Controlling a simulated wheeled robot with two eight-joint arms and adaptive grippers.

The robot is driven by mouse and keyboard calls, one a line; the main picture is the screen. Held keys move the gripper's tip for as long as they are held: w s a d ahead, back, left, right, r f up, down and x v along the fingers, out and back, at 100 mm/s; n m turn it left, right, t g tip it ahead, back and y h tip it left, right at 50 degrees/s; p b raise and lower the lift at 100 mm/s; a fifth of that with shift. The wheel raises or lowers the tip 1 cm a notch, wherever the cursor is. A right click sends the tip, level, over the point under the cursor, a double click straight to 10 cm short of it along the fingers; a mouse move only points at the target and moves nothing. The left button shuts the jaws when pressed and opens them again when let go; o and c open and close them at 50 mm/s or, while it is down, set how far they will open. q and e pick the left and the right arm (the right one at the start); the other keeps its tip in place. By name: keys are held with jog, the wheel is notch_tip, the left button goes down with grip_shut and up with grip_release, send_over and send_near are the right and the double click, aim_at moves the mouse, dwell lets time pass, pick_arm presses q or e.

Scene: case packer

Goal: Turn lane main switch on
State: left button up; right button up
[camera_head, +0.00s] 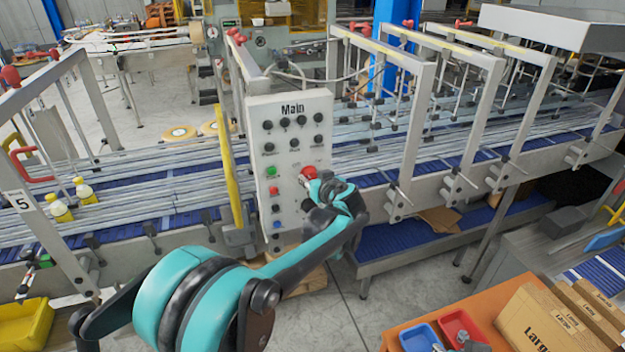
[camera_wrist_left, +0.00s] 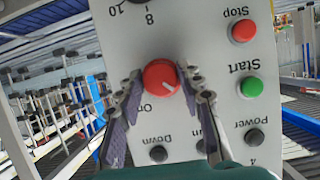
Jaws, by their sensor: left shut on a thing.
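The grey control panel (camera_head: 290,112) marked "Main" stands at the conveyor and carries several buttons and knobs. A red rotary switch (camera_head: 309,172) on its right side has my left gripper (camera_head: 318,186) at it. In the left wrist view the red switch (camera_wrist_left: 160,76) sits between the two fingers of my left gripper (camera_wrist_left: 165,88), which is shut on it. A white mark on the switch points toward lower right in that view, and an "On" label shows below it, partly readable. My right gripper is not in view.
A red Stop button (camera_wrist_left: 243,31) and a green Start button (camera_wrist_left: 250,87) sit close beside the gripper. A yellow post (camera_head: 230,165) stands left of the panel. Conveyor frames flank it. Cardboard boxes (camera_head: 535,318) lie at lower right.

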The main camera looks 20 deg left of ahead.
pick_arm(q)
jog(key=shift+w+d+f+m+g+y+b, duration=0.15)
jog(key=shift+m+y+b, duration=1.1)
jog(key=shift+m+b, duration=0.75)
jog(key=shift+s+a+r+m+g+y+b, duration=0.1)
jog(key=shift+m+g+y+b, duration=0.1)
jog(key=shift+m+y+b, duration=1.7)
jog(key=shift+w+d+f+m+g+y+b, duration=0.15)
jog(key=shift+m+y+b, duration=0.4)
jog(key=shift+m+b, duration=1.5)
jog(key=shift+r+m+p, duration=0.1)
jog(key=shift+m+p, duration=0.4)
jog(key=shift+m, duration=0.35)
jog(key=o, duration=1.2)
jog(key=shift+c, duration=0.2)
jog(key=shift+a, duration=0.1)
